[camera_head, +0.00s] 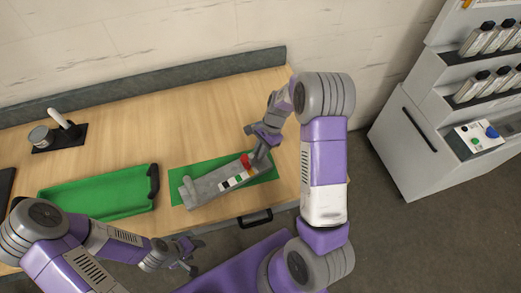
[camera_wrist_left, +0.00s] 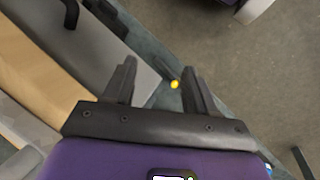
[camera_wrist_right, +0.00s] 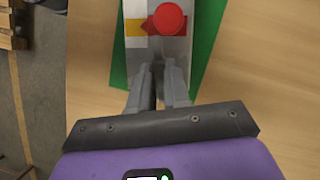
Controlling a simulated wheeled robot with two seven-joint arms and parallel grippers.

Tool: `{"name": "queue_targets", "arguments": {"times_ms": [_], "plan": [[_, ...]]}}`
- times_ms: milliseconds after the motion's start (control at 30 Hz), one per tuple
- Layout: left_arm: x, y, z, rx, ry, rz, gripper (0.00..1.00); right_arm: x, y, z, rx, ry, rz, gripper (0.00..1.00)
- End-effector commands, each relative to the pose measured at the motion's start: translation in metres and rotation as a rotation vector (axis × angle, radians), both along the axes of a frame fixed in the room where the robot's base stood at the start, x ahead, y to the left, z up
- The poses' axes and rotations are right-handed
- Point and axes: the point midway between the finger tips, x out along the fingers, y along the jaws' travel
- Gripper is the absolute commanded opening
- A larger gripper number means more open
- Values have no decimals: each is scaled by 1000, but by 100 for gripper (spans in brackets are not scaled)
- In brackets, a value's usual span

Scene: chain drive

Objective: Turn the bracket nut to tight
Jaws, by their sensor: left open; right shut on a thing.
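A long grey bracket (camera_head: 205,186) lies on a green mat (camera_head: 268,176) on the bench. A round red knob (camera_wrist_right: 168,18), which looks like the nut, sits on the bracket; it also shows in the head view (camera_head: 246,160). Its red pointer (camera_wrist_right: 147,26) points left over a yellow band (camera_wrist_right: 133,28). My right gripper (camera_wrist_right: 160,72) is shut at the bracket's near end in the right wrist view, just short of the knob. It seems to hold a grey part there; the contact is hard to see. My left gripper (camera_head: 190,256) is open and empty in front of the bench.
A green tray (camera_head: 100,194) with black handles lies left of the mat. A black stand (camera_head: 62,138) with a metal cup and a white-handled thing is at the far left. A grey shelf unit (camera_head: 425,130) with bottles stands right.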

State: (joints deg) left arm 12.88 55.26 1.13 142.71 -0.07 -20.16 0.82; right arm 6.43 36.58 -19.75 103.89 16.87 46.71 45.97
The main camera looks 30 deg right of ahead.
Motion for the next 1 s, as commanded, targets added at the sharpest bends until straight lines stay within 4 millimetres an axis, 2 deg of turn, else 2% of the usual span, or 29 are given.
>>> {"name": "queue_targets", "arguments": {"times_ms": [867, 900, 1000], "plan": [[0, 0, 0, 0, 0, 0, 56, 0, 0, 1, 1, -2, -3, 0], [0, 0, 0, 0, 0, 0, 56, 0, 0, 1, 1, -2, -3, 22], [0, 0, 0, 0, 0, 0, 56, 0, 0, 1, 0, -1, -3, 38]]}}
